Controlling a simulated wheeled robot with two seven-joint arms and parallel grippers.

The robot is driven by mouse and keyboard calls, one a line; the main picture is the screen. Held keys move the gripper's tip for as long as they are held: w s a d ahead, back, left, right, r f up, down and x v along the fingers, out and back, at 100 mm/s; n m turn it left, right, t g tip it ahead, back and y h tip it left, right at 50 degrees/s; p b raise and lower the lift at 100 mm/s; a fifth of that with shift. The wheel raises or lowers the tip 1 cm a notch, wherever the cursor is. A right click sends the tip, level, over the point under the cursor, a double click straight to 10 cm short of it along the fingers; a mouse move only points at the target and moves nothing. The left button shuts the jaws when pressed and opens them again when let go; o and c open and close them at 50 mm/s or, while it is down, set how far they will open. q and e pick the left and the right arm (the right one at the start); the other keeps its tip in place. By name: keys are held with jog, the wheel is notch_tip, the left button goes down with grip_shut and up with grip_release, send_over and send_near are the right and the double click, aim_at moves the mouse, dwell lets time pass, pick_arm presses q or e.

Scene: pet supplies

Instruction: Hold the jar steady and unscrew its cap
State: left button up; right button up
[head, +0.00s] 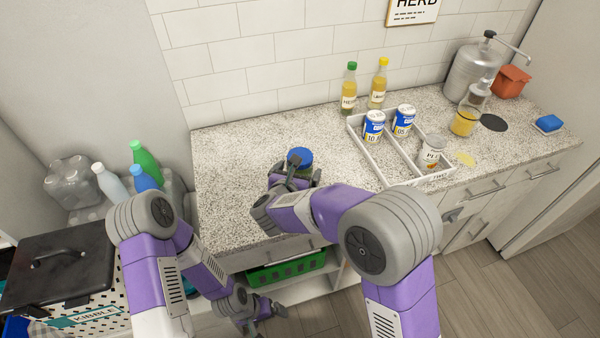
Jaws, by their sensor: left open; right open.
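The jar with its blue cap (300,157) stands on the speckled counter, left of the tray. Most of the jar's body is hidden behind my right gripper. My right gripper (297,174) is open, with its fingers at the near side of the jar. I cannot tell whether they touch it. My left gripper (277,314) is open and empty, low in front of the counter, below the counter top and well away from the jar.
A white divided tray (403,167) holds two blue-and-white cans (374,127) and a lidded white-label jar (432,152). Two bottles (349,88) stand behind it. A metal dispenser (472,72) is at the back right. The counter left of the jar is clear.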

jog(key=shift+x, duration=1.25)
jog(key=c, duration=1.4)
jog(key=shift+o, duration=0.2)
notch_tip(320, 180, up, 10)
jog(key=shift+r+p, duration=0.1)
jog(key=shift+p, duration=1.05)
jog(key=s+d+f+n+y, duration=0.1)
jog(key=d+f+y, duration=0.1)
jog(key=d, duration=0.6)
jog(key=s+d+f+n+y, duration=0.1)
jog(key=s+d+f+n, duration=0.1)
jog(key=d+f, duration=0.3)
jog(key=d, duration=0.4)
jog(key=shift+s+t+y, duration=0.2)
jog(key=shift+t+y, duration=0.1)
jog(key=shift+y, duration=0.1)
